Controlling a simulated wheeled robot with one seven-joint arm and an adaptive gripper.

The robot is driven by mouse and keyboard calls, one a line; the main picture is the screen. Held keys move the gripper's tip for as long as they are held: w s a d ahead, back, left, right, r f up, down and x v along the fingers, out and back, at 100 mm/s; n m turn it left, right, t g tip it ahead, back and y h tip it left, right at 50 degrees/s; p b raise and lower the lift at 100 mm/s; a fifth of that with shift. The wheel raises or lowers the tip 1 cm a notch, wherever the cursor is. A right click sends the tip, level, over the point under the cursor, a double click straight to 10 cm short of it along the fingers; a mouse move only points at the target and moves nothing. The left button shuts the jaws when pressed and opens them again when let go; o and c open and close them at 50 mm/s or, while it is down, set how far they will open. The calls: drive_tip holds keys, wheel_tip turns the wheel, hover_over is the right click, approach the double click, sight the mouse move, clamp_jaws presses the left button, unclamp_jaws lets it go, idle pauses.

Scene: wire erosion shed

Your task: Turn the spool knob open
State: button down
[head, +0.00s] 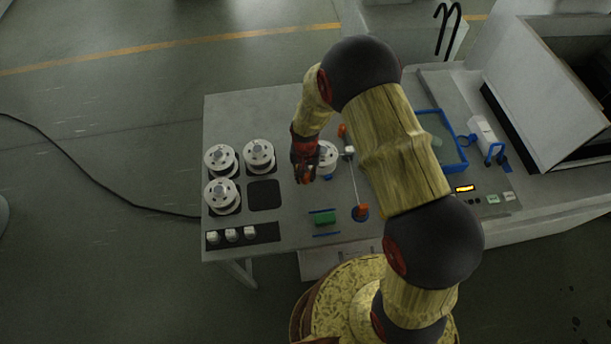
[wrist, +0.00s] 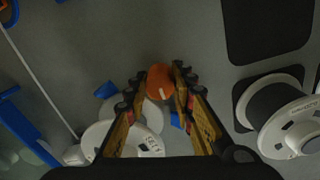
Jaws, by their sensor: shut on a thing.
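The spool knob (wrist: 160,84) is orange with a white mark and sits between my fingertips in the wrist view. My gripper (wrist: 162,82) is shut on it, one finger on each side. In the head view my gripper (head: 304,178) is low over the table, just left of a white spool (head: 327,158), and I cannot make out the knob apart from it. That white spool (wrist: 152,116) shows partly behind the fingers in the wrist view, with blue parts (wrist: 106,90) beside it.
White spools (head: 258,154) stand on dark pads at the left; one pad (head: 263,194) is empty. A green block (head: 323,217), a thin wire (head: 356,185) with orange-topped ends and a blue-rimmed tray (head: 463,150) are to the right. Small white pieces (head: 231,234) line the front left.

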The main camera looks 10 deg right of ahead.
drive_tip(key=n+b, duration=0.1)
drive_tip(key=n, duration=0.3)
drive_tip(key=shift+w+n+b, duration=0.1)
drive_tip(key=shift+n+b, duration=0.2)
drive_tip(key=shift+b, duration=0.1)
drive_tip(key=shift+n+b, duration=0.6)
drive_tip(key=shift+n, duration=1.3)
drive_tip(key=shift+r, duration=0.1)
drive_tip(key=c, duration=1.5)
unclamp_jaws()
